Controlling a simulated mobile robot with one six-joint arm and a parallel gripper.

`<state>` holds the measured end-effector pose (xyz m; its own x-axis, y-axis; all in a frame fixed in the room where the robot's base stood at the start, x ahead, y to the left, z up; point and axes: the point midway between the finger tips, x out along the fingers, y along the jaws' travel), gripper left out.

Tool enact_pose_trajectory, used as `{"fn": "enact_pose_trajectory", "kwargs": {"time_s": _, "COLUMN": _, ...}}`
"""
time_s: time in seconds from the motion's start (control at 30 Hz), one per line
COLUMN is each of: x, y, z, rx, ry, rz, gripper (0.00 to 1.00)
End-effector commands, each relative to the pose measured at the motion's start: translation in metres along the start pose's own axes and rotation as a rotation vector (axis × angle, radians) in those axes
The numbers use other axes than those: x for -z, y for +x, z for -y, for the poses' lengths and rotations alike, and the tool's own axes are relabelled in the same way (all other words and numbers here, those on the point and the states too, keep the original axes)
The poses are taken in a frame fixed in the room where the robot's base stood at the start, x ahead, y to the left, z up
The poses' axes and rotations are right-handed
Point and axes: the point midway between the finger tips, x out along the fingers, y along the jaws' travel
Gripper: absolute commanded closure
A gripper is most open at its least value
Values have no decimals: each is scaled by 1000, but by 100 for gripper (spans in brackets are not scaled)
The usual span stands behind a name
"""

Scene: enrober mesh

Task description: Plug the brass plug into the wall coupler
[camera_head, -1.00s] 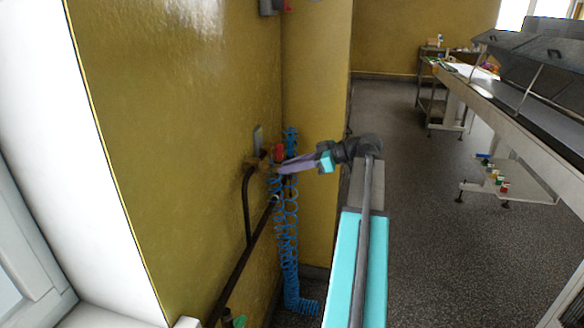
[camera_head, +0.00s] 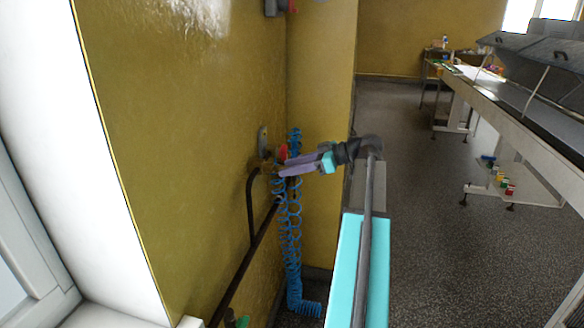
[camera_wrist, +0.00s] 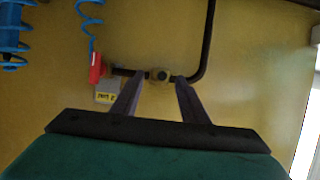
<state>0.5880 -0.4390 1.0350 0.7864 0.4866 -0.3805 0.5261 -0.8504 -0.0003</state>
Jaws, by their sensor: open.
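My gripper (camera_head: 282,167) is open beside the wall fittings in the head view. In the wrist view my gripper (camera_wrist: 159,79) has its two fingers apart. No separate brass plug can be made out.
Blue coiled hose (camera_head: 292,225) hangs close to my gripper. A dark pipe (camera_head: 250,205) runs down the yellow wall. Conveyor equipment (camera_head: 540,110) stands right, beyond open floor.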

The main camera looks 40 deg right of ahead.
Motion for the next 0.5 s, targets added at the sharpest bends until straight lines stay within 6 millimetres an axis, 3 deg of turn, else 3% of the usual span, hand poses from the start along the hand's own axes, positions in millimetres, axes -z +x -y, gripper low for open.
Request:
{"fn": "enact_pose_trajectory", "kwargs": {"time_s": 0.27, "x": 0, "y": -16, "z": -1, "rx": -2, "ry": 0, "rz": -1, "gripper": 60}}
{"fn": "enact_pose_trajectory", "kwargs": {"time_s": 0.5, "x": 0, "y": -50, "z": -1, "rx": -3, "ry": 0, "rz": -1, "gripper": 60}}
